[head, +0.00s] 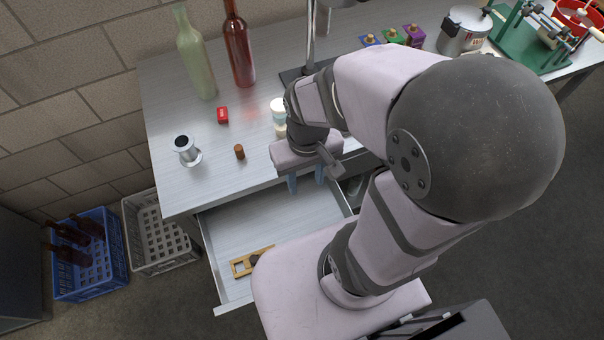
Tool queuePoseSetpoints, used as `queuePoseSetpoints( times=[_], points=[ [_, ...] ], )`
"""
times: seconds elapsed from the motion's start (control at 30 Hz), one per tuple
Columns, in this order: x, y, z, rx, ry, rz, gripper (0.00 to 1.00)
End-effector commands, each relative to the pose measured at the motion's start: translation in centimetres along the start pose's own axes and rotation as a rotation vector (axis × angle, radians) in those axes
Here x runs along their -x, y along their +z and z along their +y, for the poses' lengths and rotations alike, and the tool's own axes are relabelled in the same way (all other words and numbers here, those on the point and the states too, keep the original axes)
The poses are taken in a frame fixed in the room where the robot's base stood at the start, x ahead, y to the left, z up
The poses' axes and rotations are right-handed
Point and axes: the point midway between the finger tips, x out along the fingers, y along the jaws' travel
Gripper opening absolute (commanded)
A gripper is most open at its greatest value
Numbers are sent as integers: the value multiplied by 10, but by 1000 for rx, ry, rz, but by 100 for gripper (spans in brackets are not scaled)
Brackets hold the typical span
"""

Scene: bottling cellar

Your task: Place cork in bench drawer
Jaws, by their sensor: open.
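The cork (239,152) is a small brown cylinder standing upright on the metal bench top, near its front edge. The bench drawer (232,222) is pulled open below the bench front. A yellow wooden tool (248,262) with a dark part lies inside it near the front. My gripper (305,184) points down at the bench's front edge, to the right of the cork and apart from it. Its two bluish fingers are spread with nothing seen between them. My arm hides the right part of the drawer.
A green bottle (195,55) and a red bottle (238,45) stand behind. A white jar (278,108) is beside my wrist. A grey crate (158,232) and blue crate (92,270) sit on the floor.

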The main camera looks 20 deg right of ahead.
Motion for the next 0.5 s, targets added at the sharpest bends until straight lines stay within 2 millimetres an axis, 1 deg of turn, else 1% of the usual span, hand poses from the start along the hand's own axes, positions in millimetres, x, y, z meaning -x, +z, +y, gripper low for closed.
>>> queuePoseSetpoints(
  times=[0.33,0.43,0.5],
  points=[
    [0,0,-1,3,0,-1,40],
    [1,0,-5,22,0,-4,40],
    [-4,5,-10,44,1,-35,40]
  ],
)
